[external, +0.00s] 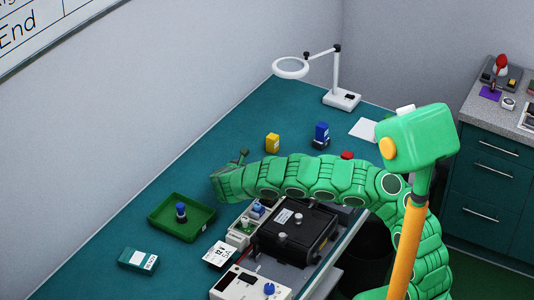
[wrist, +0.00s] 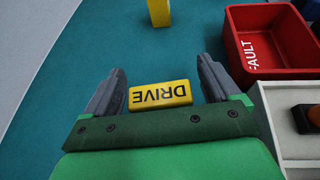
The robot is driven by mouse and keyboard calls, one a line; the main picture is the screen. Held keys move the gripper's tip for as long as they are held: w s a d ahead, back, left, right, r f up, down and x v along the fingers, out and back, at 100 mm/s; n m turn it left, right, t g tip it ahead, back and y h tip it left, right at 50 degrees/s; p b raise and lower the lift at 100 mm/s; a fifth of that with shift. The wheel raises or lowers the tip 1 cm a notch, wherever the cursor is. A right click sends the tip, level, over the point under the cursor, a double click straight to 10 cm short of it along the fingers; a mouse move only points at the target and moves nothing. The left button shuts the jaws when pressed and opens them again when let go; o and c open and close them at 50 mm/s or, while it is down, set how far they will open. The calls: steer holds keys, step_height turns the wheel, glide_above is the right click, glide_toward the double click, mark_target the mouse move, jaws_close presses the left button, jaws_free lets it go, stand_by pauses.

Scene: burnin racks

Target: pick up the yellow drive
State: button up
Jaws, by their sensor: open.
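A yellow block marked DRIVE (wrist: 160,95) shows between the two grey fingers of my gripper (wrist: 162,68) in the wrist view. Its label reads upside down. The fingers are open, with a narrow gap on each side of the block. A second yellow block (wrist: 159,12) shows partly at the top edge, beyond the fingertips. In the external view my gripper (external: 234,168) is low over the teal bench, and a yellow block (external: 272,142) stands just beyond it. The block between my fingers is hidden there.
A red tray marked FAULT (wrist: 279,74) is close on the right in the wrist view. In the external view, a green tray (external: 159,217) holding a blue-topped item lies left of the arm. A black case (external: 290,232) is below the arm. A magnifier lamp (external: 342,98) stands behind.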

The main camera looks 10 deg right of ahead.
steer(key=shift+c, duration=0.4)
steer(key=c, duration=1)
steer(key=shift+r, duration=0.2)
steer(key=shift+r, duration=0.3)
step_height(320, 180, up, 2)
steer(key=shift+r, duration=0.2)
steer(key=shift+s+d+r, duration=1)
steer(key=shift+s+r, duration=0.65)
steer(key=shift+s, duration=0.45)
steer(key=shift+s+d+r, duration=1)
steer(key=shift+s+r, duration=0.6)
steer(key=shift+s, duration=0.55)
steer(key=shift+s+d+r, duration=1)
steer(key=shift+s+r, duration=0.65)
steer(key=shift+s, duration=0.45)
